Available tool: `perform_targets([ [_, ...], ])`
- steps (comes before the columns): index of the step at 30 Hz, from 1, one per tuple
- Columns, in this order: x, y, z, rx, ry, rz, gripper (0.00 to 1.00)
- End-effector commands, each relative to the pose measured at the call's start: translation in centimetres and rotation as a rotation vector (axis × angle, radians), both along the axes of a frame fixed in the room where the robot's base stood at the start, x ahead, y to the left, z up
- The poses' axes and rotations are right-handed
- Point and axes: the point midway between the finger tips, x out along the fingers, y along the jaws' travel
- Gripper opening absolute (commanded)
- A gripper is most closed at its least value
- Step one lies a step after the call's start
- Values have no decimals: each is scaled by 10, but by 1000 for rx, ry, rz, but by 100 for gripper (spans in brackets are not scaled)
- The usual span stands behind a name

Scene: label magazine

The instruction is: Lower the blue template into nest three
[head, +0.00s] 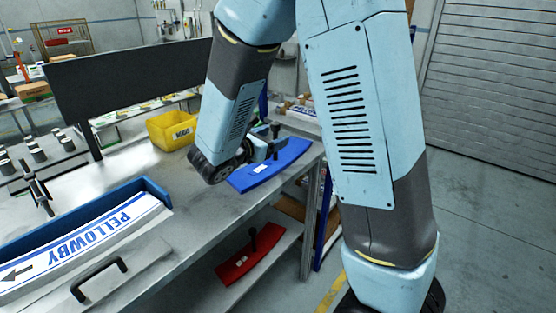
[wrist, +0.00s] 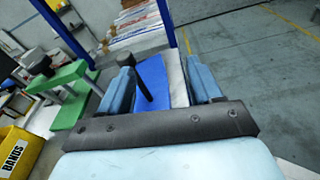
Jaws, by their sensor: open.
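The blue template (head: 285,166) is a curved flat plate with a small white label. It lies near the right end of the grey bench (head: 150,215) in the head view. In the wrist view the template (wrist: 153,72) shows between my fingers, with its dark upright knob (wrist: 141,88). My gripper (wrist: 163,82) is open, its pale blue fingers either side of the knob and apart from it. In the head view my gripper (head: 262,148) is partly hidden by my wrist. I cannot make out nest three in either view.
A yellow bin (head: 168,134) stands behind my forearm. A blue tray (head: 150,187) of PELLOWBY labels is at front left. A red template (head: 240,262) lies on the lower shelf. A green stand (wrist: 72,108) is left of my gripper. A dark panel (head: 120,75) stands behind.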

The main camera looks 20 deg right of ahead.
Motion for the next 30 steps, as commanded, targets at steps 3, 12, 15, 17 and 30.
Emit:
perform_targets([
  [3, 14, 27, -11, -94, 23, 103, 64],
  [12, 33, 37, -19, -165, 34, 179, 64],
  [15, 45, 26, -20, -164, 34, 178, 64],
  [17, 53, 18, -20, -163, 35, 177, 64],
  [30, 87, -13, -22, -162, 34, 178, 64],
])
